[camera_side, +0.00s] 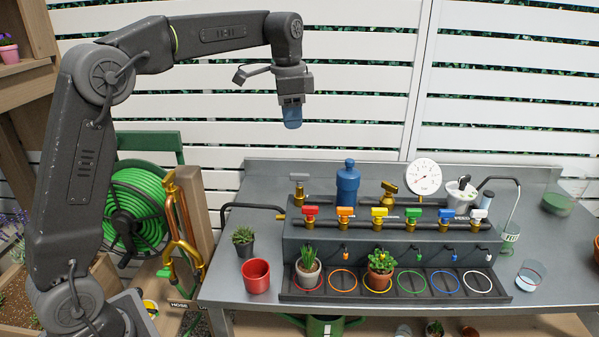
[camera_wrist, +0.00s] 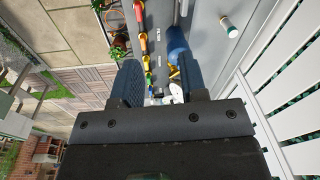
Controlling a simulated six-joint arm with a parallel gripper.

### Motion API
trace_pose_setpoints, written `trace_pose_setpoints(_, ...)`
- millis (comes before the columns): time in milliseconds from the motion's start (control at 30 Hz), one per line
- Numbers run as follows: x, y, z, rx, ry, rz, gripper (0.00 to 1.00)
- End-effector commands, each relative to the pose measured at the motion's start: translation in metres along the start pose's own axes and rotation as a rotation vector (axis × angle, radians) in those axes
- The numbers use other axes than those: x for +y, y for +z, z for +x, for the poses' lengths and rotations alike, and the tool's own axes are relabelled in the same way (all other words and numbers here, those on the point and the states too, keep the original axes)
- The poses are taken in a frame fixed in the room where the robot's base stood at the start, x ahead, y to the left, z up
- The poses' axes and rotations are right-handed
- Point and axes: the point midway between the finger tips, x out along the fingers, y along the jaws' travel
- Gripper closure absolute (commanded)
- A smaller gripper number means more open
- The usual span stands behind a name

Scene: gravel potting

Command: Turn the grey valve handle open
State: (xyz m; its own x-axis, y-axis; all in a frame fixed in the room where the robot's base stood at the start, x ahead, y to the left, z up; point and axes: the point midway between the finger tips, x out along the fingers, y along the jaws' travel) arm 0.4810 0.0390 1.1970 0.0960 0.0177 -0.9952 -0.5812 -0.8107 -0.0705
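The grey valve handle (camera_side: 299,177) sits on a brass valve at the back left of the bench, left of the blue canister. A pale grey-white knob at the upper right of the wrist view (camera_wrist: 229,28) may be the same handle. I cannot read its turn angle clearly. My gripper (camera_side: 292,122) points down, high above the bench and well clear of the handle. In the wrist view its two fingers (camera_wrist: 160,75) stand apart with nothing between them.
A blue canister (camera_side: 347,184) stands right of the grey handle. A manifold with coloured valves, including a red handle (camera_side: 310,211), lies in front. A round gauge (camera_side: 423,177) stands at the right. A black bent pipe (camera_side: 245,207) runs at the left. The air around my gripper is clear.

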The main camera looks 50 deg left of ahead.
Motion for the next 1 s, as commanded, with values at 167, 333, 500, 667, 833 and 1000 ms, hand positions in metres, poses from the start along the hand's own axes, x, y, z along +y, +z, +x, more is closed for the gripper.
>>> trace_pose_setpoints(167, -0.041, -0.016, 0.029, -0.045, 0.051, 0.105, 0.61)
trace_pose_setpoints(333, -0.055, -0.019, 0.042, -0.061, 0.075, 0.155, 0.61)
trace_pose_setpoints(500, -0.056, -0.019, 0.053, -0.064, 0.08, 0.163, 0.61)
trace_pose_setpoints(667, -0.054, -0.017, 0.077, -0.065, 0.08, 0.162, 0.61)
trace_pose_setpoints(833, -0.051, -0.015, 0.113, -0.064, 0.079, 0.162, 0.61)
trace_pose_setpoints(1000, -0.049, -0.013, 0.146, -0.063, 0.079, 0.162, 0.61)
